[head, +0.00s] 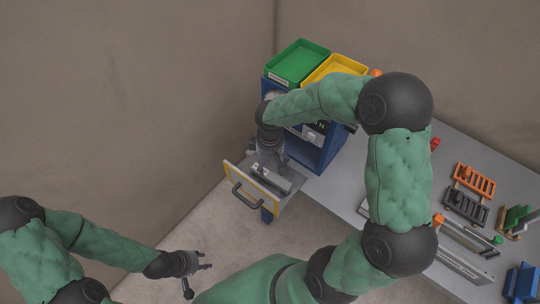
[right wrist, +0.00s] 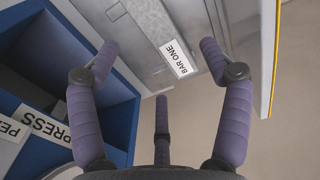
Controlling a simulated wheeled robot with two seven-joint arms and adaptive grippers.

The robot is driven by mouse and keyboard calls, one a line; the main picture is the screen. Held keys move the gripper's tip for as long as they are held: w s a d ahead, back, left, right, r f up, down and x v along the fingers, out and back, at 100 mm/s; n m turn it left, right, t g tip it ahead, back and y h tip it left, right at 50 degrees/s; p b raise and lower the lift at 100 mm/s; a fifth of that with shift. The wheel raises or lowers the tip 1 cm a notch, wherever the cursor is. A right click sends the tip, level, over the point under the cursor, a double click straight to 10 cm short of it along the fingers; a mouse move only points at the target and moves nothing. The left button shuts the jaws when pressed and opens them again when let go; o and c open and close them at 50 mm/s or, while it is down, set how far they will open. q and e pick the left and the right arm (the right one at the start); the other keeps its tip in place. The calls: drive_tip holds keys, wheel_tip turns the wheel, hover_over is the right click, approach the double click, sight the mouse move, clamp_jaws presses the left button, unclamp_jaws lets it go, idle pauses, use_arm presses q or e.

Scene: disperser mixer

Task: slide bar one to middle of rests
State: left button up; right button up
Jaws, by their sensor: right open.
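Bar one, a pale grey metal bar with a white "BAR ONE" label (right wrist: 180,59), lies below my right gripper in the right wrist view. In the head view a grey piece (head: 277,183) shows in the pulled-out drawer, partly hidden under my right gripper (head: 271,168). That gripper is open. My left gripper (head: 196,264) is open and empty, low at the left, away from the drawer. The rests cannot be made out clearly.
The drawer has a yellow-edged front (head: 251,187) with a dark handle. A blue cabinet (head: 312,150) carries a green tray (head: 297,63) and a yellow tray (head: 335,67). The grey table (head: 345,188) holds orange and black racks (head: 474,180) at right.

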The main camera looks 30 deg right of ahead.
sight(270, 171)
wheel_tip(270, 171, down, 7)
drive_tip(key=shift+w+b, duration=0.15)
drive_tip(key=shift+b, duration=0.4)
drive_tip(key=c, duration=1.6)
drive_tip(key=shift+w+d, duration=0.1)
drive_tip(key=shift+w+d, duration=0.2)
drive_tip(key=shift+w, duration=0.3)
drive_tip(key=shift+w+d, duration=0.15)
drive_tip(key=shift+w, duration=0.35)
drive_tip(key=o, duration=1.6)
